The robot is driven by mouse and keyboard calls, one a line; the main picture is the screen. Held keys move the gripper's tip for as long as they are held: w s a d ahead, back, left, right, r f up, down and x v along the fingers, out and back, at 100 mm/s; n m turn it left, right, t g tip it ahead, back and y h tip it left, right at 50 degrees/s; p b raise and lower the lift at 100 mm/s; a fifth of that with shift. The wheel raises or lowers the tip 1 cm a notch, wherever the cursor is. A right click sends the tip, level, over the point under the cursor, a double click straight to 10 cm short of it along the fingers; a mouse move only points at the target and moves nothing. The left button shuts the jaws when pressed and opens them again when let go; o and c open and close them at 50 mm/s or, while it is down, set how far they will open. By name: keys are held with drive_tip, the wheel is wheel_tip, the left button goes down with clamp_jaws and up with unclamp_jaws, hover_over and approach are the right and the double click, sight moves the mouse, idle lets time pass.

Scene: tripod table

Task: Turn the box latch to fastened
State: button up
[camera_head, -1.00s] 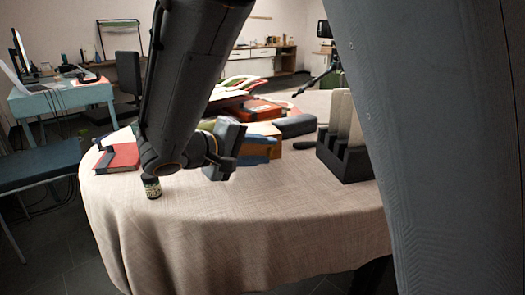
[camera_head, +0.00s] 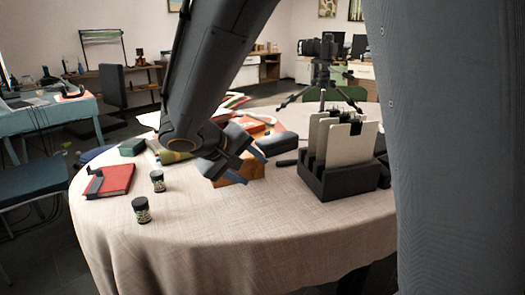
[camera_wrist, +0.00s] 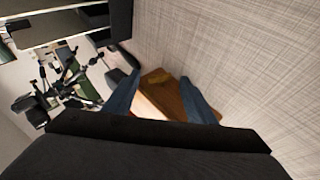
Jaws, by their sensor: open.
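A small orange-brown wooden box (camera_head: 240,172) sits on the cloth-covered table, partly hidden behind my gripper (camera_head: 246,153) in the head view. In the wrist view, the box (camera_wrist: 178,99) shows beyond and between the two blue-grey fingers of my gripper (camera_wrist: 160,98). The fingers are apart with nothing held. A dull yellow patch (camera_wrist: 158,77) shows on the box; I cannot tell whether it is the latch or how it is turned. Contact between fingers and box cannot be made out.
A black rack (camera_head: 338,181) with upright boards stands right of the box. A red book (camera_head: 112,181) and two small jars (camera_head: 157,181) (camera_head: 141,210) lie to the left. Books and a dark case (camera_head: 275,146) are behind. The front tablecloth (camera_head: 240,235) is clear.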

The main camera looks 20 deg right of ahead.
drive_tip(key=shift+d+r+m+g+y+p, duration=0.25)
drive_tip(key=shift+y+p, duration=0.55)
drive_tip(key=shift+p, duration=1.05)
drive_tip(key=shift+d+r+m+g+y+p, duration=0.25)
drive_tip(key=shift+y+p, duration=0.55)
drive_tip(key=shift+p, duration=1.05)
drive_tip(key=shift+d+y+p, duration=0.15)
drive_tip(key=shift+y+p, duration=0.15)
drive_tip(key=shift+p, duration=0.6)
drive_tip(key=y+p, duration=0.2)
drive_tip(key=p, duration=0.6)
drive_tip(key=d+y+p, duration=0.1)
drive_tip(key=y+p, duration=0.1)
drive_tip(key=p, duration=0.5)
drive_tip(key=shift+d+m+p, duration=0.1)
drive_tip(key=shift+m+p, duration=0.3)
